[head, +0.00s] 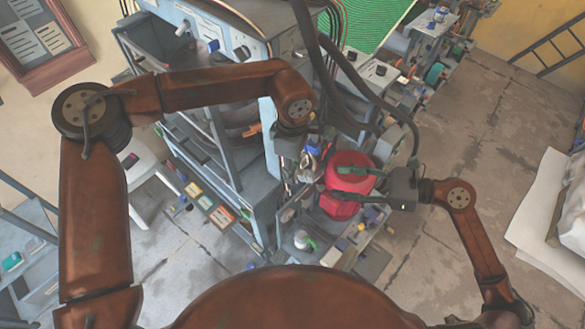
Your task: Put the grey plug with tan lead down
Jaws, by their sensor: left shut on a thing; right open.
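My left gripper (304,166) points down beside the grey-blue bench in the middle of the head view. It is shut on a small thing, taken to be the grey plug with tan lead. The plug's shape and its lead cannot be made out, as my wrist and the clutter hide them. My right gripper (334,182) comes in from the right and is open. Its two dark green fingers lie over a red rounded object (347,209); whether they touch it I cannot tell.
The grey-blue bench (262,190) stands left of the grippers, with dark hoses (345,65) hanging close to the right. Small parts and a whitish container (303,239) lie below. A white stool (147,165) stands left. Open concrete floor (455,125) lies right.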

